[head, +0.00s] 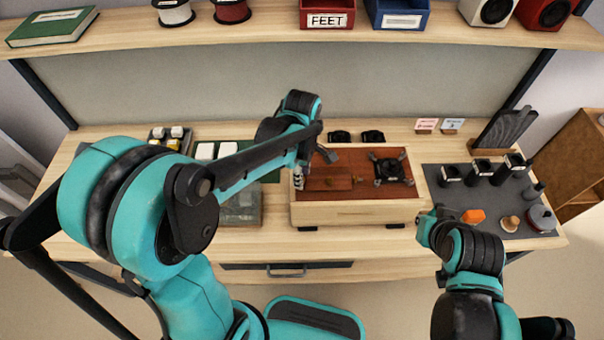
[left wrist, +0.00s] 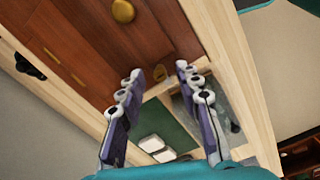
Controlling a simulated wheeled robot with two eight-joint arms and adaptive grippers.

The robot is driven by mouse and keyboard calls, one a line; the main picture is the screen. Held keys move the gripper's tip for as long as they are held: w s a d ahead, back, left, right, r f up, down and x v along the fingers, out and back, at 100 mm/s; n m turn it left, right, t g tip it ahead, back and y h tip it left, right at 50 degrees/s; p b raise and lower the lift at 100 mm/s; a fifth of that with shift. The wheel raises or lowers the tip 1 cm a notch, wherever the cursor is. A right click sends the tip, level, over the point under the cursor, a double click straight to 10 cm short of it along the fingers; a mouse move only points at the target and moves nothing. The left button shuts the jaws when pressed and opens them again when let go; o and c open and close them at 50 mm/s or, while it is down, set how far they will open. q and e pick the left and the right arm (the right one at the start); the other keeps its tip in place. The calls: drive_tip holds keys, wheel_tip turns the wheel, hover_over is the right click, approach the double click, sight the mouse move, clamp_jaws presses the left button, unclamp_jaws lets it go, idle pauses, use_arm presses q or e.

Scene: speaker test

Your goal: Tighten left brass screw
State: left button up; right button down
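A pale wooden box with a red-brown panel (head: 335,164) sits on the workbench. In the left wrist view, one round brass screw head (left wrist: 123,10) is on the brown panel (left wrist: 150,30). A second brass piece, likely the left screw (left wrist: 162,75), shows between my left fingertips near the panel's edge. My left gripper (head: 312,168) is over the left end of the box. The left wrist view shows its fingers (left wrist: 159,73) apart; contact with the brass is not clear. My right gripper (head: 428,228) is right of the box's front corner; its fingers cannot be made out.
A black cross-shaped part (head: 390,168) sits on the panel's right side. A dark mat (head: 440,183) holds black cups, an orange piece (head: 473,216) and a round grey item (head: 542,218). White blocks on green (head: 205,151) lie left of the box. A shelf (head: 280,32) spans the back.

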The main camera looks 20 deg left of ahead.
use_arm(q)
drive_tip(key=shift+c, duration=0.2)
clamp_jaws()
